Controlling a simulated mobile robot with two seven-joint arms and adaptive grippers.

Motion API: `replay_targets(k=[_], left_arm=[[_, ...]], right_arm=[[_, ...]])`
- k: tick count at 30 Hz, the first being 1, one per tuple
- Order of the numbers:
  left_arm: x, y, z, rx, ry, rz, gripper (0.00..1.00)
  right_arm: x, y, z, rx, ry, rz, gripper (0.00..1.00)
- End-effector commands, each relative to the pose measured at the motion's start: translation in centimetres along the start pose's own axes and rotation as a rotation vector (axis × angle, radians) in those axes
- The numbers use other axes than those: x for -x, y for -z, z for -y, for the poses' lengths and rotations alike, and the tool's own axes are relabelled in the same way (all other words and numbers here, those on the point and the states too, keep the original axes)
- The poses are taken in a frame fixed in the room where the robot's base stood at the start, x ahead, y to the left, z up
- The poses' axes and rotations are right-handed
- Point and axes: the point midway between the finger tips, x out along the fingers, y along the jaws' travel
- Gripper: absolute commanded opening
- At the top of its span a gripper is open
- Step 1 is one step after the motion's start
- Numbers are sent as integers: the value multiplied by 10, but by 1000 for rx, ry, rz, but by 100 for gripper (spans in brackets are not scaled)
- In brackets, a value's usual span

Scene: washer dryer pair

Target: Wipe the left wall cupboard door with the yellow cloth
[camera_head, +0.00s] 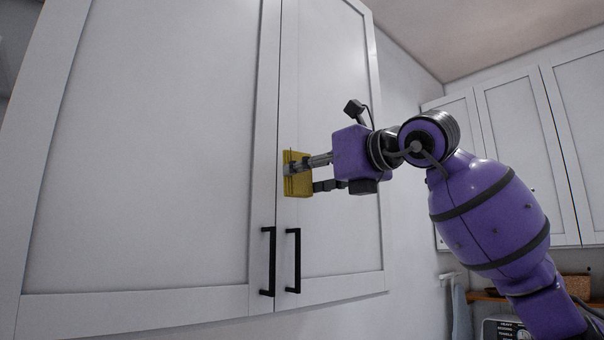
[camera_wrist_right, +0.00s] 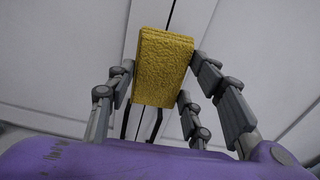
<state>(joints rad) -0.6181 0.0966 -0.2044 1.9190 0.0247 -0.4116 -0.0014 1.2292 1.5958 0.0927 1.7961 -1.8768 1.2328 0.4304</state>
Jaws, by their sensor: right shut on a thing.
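The yellow cloth (camera_head: 299,184) is a thick, folded block held at the right wall cupboard door (camera_head: 330,95), near its left edge by the seam between the two doors. My right gripper (camera_head: 312,174) is shut on it. In the right wrist view the cloth (camera_wrist_right: 163,68) sits between the fingers of the right gripper (camera_wrist_right: 160,92), with the door seam behind it. I cannot tell whether the cloth touches the door. The left wall cupboard door (camera_head: 160,150) is a white framed panel left of the seam, clear of the cloth. My left gripper is not in view.
Two black bar handles stand out at the bottom of the doors, the left handle (camera_head: 268,262) and the right handle (camera_head: 294,261), below the cloth. More white cupboards (camera_head: 520,140) hang at the right. A brown shelf (camera_head: 490,297) with a basket (camera_head: 563,282) is below them.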

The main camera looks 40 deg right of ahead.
Motion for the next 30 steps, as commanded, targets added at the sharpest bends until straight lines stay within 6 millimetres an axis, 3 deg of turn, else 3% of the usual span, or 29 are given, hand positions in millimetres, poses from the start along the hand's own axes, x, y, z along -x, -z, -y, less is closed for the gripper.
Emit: replay_targets(k=[9, 21, 30], left_arm=[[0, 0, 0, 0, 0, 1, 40], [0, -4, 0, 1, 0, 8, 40], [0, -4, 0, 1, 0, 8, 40]], right_arm=[[2, 0, 0, 0, 0, 0, 27], [29, 0, 0, 0, 0, -1, 27], [30, 0, 0, 0, 0, 0, 27]])
